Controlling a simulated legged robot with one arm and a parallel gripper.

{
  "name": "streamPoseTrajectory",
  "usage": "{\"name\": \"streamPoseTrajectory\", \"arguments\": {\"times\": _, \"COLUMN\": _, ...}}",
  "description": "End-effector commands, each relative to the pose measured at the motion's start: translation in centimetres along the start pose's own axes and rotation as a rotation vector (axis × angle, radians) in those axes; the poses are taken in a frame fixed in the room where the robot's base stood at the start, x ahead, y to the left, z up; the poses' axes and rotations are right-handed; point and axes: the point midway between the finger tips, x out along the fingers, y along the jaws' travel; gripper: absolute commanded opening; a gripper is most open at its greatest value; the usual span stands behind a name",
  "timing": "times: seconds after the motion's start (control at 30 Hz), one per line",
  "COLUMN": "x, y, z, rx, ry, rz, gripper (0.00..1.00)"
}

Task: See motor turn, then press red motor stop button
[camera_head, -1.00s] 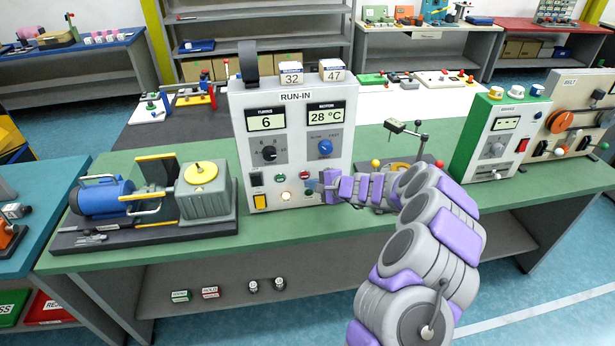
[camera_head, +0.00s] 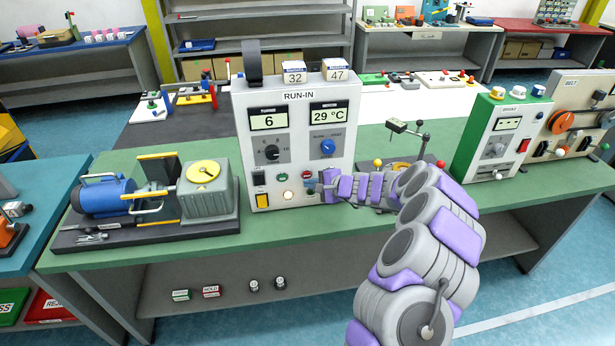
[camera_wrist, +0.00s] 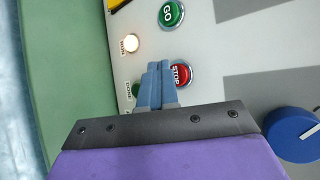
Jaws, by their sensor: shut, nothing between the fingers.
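The RUN-IN panel (camera_head: 295,99) stands upright on the green bench. Its displays read 6 and 29 °C. The blue motor (camera_head: 108,197) sits left of it, beside a grey gearbox (camera_head: 207,203) with a yellow disc (camera_head: 203,173) on top. The red STOP button (camera_wrist: 183,76) is partly hidden by my fingers in the wrist view; it also shows in the head view (camera_head: 307,175). The green GO button (camera_wrist: 172,14) is beside it. My gripper (camera_wrist: 160,68) is shut and empty, its tips right at the STOP button's edge. I cannot tell whether they touch it.
A lit RUN lamp (camera_wrist: 131,43) and another partly hidden green control are close to my fingers. A blue knob (camera_wrist: 291,134) is at the right in the wrist view. A small stand (camera_head: 408,130) is behind my arm. A green-topped panel (camera_head: 500,135) stands further right.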

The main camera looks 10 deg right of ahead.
Motion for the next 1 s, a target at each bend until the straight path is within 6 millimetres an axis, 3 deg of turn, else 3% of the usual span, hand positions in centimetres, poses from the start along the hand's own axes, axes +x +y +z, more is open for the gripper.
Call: {"name": "streamPoseTrajectory", "arguments": {"times": 1.0, "x": 0.53, "y": -0.54, "z": -0.21, "rx": -0.001, "ry": -0.001, "rz": -0.002, "gripper": 0.00}}
